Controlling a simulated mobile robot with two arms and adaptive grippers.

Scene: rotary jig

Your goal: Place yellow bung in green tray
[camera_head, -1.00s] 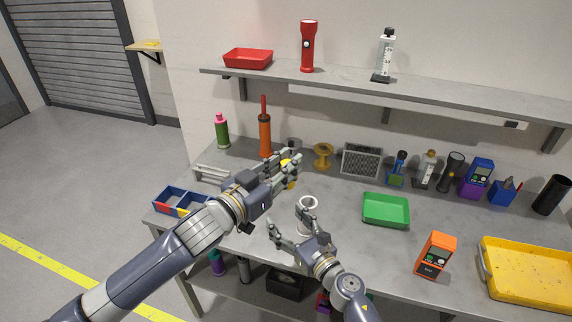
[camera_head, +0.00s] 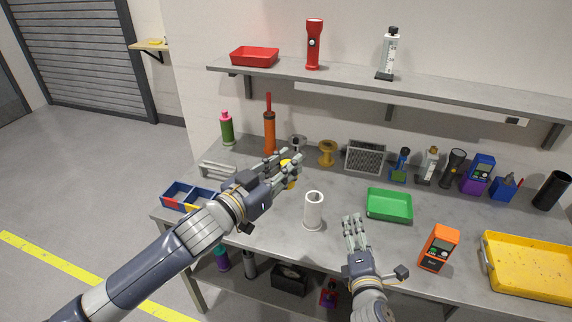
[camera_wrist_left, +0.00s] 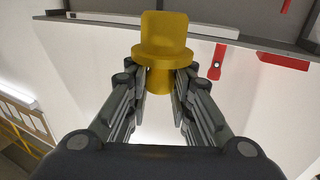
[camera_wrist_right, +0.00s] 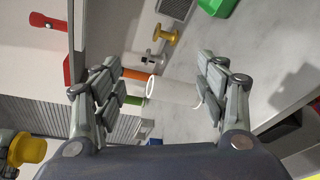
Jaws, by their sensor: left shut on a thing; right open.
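The yellow bung (camera_wrist_left: 164,50) is gripped between the fingers of my left gripper (camera_wrist_left: 160,95), its wide flange and cap sticking out past the fingertips. In the head view my left gripper (camera_head: 283,168) is above the back-left part of the bench, with a bit of the yellow bung (camera_head: 291,183) showing between its fingers. The green tray (camera_head: 389,205) lies empty on the bench to the right of it. My right gripper (camera_head: 354,228) is open and empty, in front of the green tray. In the right wrist view the bung (camera_wrist_right: 27,148) shows at the lower left.
A white cylinder (camera_head: 314,212) stands upright between my grippers. An orange device (camera_head: 438,247) and a yellow tray (camera_head: 530,266) are at the right. A yellow spool (camera_head: 326,153), a grey box (camera_head: 365,157) and several tools line the back. A blue bin (camera_head: 176,197) is at the left.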

